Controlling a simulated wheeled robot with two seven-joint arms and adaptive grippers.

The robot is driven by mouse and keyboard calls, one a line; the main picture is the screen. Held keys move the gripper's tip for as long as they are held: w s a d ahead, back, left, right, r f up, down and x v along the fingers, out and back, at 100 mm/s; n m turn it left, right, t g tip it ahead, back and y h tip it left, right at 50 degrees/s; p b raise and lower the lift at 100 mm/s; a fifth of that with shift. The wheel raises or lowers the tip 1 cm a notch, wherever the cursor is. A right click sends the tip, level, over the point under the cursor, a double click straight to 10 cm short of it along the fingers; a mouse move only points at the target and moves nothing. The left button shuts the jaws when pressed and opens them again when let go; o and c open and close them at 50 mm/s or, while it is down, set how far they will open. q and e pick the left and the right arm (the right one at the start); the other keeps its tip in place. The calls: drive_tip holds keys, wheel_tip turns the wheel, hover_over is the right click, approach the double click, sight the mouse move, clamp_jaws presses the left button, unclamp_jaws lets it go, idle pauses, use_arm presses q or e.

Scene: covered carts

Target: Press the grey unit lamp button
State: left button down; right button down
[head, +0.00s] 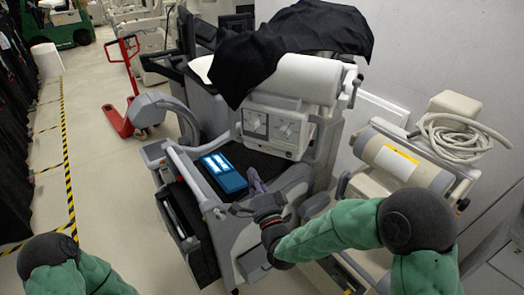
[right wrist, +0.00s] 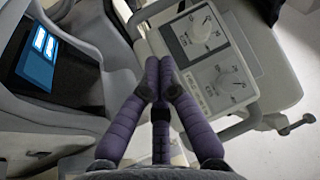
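The grey unit (head: 268,145) is a light grey box on the cart, with two dials on its front panel. In the right wrist view the unit's panel (right wrist: 212,58) is close, to the right of my fingertips. I cannot make out which small part is the lamp button. My right gripper (head: 255,181) has purple fingers and is below the unit's front. In the right wrist view my right gripper (right wrist: 160,75) has its fingertips together, with nothing seen between them. Whether they touch the unit is unclear. My left gripper is out of view.
A blue tablet with a lit screen (head: 225,173) lies on the cart's dark top (head: 207,150). A black cloth (head: 290,40) drapes over the white roll above the unit. A second cart with a cylinder (head: 405,160) and coiled hose (head: 460,138) stands right.

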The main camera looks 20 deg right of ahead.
sight(269, 149)
drive_tip(key=shift+w+d, duration=0.1)
drive_tip(key=shift+w, duration=0.05)
drive_tip(key=w+d, duration=0.5)
drive_tip(key=w, duration=0.1)
drive_tip(key=shift+w+d, duration=0.25)
drive_tip(key=shift+w, duration=0.05)
idle(0.4)
drive_tip(key=shift+b, duration=0.35)
idle(0.9)
drive_tip(key=shift+w+d+f+b, duration=0.1)
drive_tip(key=shift+w+d+b, duration=0.15)
drive_tip(key=shift+b, duration=0.2)
